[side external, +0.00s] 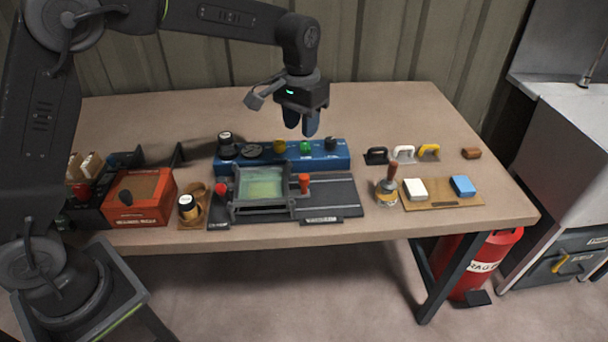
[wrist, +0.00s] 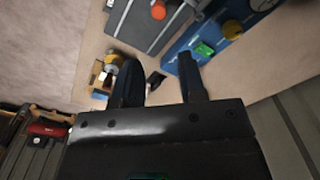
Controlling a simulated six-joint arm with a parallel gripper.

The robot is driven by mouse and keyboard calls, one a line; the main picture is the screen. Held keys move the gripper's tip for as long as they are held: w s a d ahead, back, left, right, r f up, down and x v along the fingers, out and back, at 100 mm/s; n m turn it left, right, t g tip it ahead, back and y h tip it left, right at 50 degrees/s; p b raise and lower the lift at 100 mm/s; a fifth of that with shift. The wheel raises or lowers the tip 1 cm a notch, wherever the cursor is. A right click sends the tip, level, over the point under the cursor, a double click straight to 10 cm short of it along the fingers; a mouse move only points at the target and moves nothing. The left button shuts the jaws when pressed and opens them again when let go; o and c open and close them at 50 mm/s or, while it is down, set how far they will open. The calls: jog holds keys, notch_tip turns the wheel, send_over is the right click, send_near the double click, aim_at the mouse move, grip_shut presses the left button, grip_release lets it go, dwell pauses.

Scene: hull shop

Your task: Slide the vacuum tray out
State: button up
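A dark frame with a pale green, see-through sheet (side external: 262,187) sits on a black base plate (side external: 335,193), left of its middle; it looks like the vacuum tray, but I cannot be sure. An orange-red upright knob (side external: 304,183) stands just right of the frame. The knob also shows at the top of the wrist view (wrist: 158,10), on the grey plate (wrist: 140,28). A red knob (side external: 221,190) is at the left. My gripper (side external: 301,124) points down above the back of the table, behind and above the frame. Its fingers (wrist: 160,78) are apart and empty.
A blue panel (side external: 325,156) with coloured knobs stands directly behind the plate, below my gripper. A wooden-handled tool (side external: 388,185) and a block board (side external: 440,204) are right. The back table is clear.

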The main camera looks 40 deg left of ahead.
aim_at(304, 176)
jog(key=f, duration=1.4)
jog(key=shift+w+d+f, duration=0.1)
jog(key=shift+w+f, duration=0.2)
grip_shut()
